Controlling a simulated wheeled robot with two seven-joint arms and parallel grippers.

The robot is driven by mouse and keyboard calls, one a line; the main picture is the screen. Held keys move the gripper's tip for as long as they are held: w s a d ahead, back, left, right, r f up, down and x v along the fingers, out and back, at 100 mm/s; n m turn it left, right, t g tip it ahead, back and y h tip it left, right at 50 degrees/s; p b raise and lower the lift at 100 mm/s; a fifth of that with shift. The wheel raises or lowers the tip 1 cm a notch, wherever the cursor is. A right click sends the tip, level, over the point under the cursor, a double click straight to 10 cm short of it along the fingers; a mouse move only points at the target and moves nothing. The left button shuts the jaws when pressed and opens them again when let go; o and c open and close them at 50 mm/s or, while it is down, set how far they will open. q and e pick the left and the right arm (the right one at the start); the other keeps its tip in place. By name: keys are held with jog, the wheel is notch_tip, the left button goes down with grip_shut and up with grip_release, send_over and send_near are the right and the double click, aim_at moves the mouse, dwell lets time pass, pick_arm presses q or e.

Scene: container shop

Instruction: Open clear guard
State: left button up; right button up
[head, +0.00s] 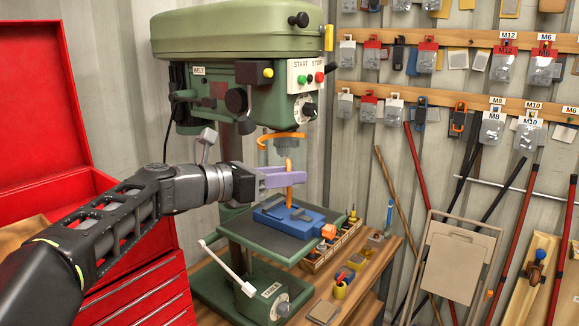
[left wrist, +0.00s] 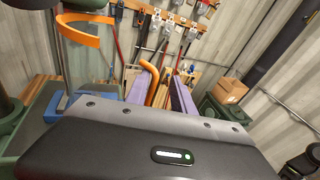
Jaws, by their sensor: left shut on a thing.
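A green drill press (head: 235,40) stands at the centre of the head view. Its guard (head: 283,136) shows as an orange curved rim around the chuck; the clear part is hard to make out. The orange rim also shows at the upper left in the left wrist view (left wrist: 78,36). An orange rod-like handle (head: 289,166) hangs below the rim. My left gripper (head: 291,179) has purple fingers, shut on this handle, above the drill table. In the left wrist view the handle (left wrist: 152,80) stands between the fingers. My right gripper is not in view.
A blue vise (head: 288,218) with an orange knob sits on the drill table (head: 250,236) under my gripper. A red tool chest (head: 40,110) stands at left. Bits and small cups lie on the wooden bench (head: 328,290). A folding chair (head: 457,262) stands at right.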

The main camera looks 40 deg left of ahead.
pick_arm(q)
jog(key=shift+s+a+r, duration=0.5)
jog(key=shift+s, duration=0.2)
jog(key=a+v, duration=0.1)
jog(key=v, duration=0.5)
jog(key=shift+f+p, duration=0.35)
jog(key=shift+f, duration=0.2)
jog(key=shift+a, duration=0.1)
